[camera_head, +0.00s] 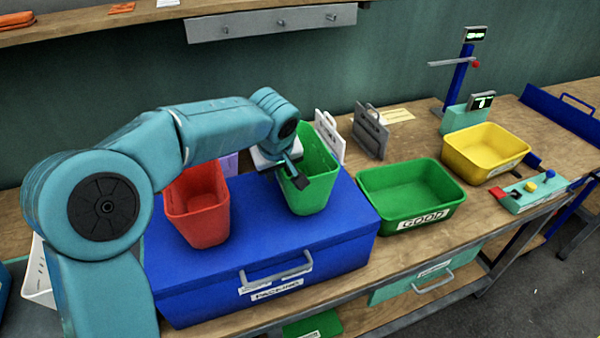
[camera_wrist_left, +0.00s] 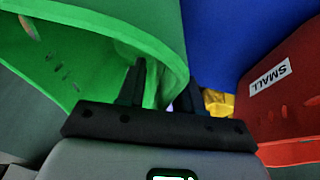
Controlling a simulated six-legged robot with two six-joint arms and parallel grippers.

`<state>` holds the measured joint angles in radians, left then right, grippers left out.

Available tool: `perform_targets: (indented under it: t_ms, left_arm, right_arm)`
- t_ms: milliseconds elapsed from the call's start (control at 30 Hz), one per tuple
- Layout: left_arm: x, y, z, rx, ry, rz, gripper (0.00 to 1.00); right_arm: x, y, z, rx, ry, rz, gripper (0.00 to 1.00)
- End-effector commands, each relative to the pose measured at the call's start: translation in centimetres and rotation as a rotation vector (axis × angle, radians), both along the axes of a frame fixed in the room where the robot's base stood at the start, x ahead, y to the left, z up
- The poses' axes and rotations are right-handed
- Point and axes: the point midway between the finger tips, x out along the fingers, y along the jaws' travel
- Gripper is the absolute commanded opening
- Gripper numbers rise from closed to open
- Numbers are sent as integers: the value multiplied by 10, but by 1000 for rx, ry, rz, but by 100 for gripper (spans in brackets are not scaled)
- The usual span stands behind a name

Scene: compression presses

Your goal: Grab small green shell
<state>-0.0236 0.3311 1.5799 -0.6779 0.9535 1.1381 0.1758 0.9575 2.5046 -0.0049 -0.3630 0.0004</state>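The small green shell (camera_head: 318,168) is an open green bin standing on the blue packing box (camera_head: 340,222). My left gripper (camera_head: 292,178) is at its left rim, pointing down. In the left wrist view the green shell (camera_wrist_left: 110,30) fills the upper left, and the two dark fingers of my left gripper (camera_wrist_left: 160,92) stand apart with the green wall between them. One finger is on the inner side and one on the outer side. I see no clear sign that they press on the wall. My right gripper is not in view.
A red shell (camera_head: 200,208) stands left of the green one on the box; its SMALL label shows in the left wrist view (camera_wrist_left: 270,80). A green GOOD bin (camera_head: 410,205), a yellow bin (camera_head: 485,153) and a button panel (camera_head: 535,192) are to the right. Grey and white plates stand behind.

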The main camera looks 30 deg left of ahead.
Motion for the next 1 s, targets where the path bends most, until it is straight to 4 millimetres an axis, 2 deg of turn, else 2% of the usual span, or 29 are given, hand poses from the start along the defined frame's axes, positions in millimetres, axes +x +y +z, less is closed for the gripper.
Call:
perform_targets:
  t_ms: [1000]
  left_arm:
    - [0, -1, -5, 0, 0, -1, 35]
  right_arm:
    - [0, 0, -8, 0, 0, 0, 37]
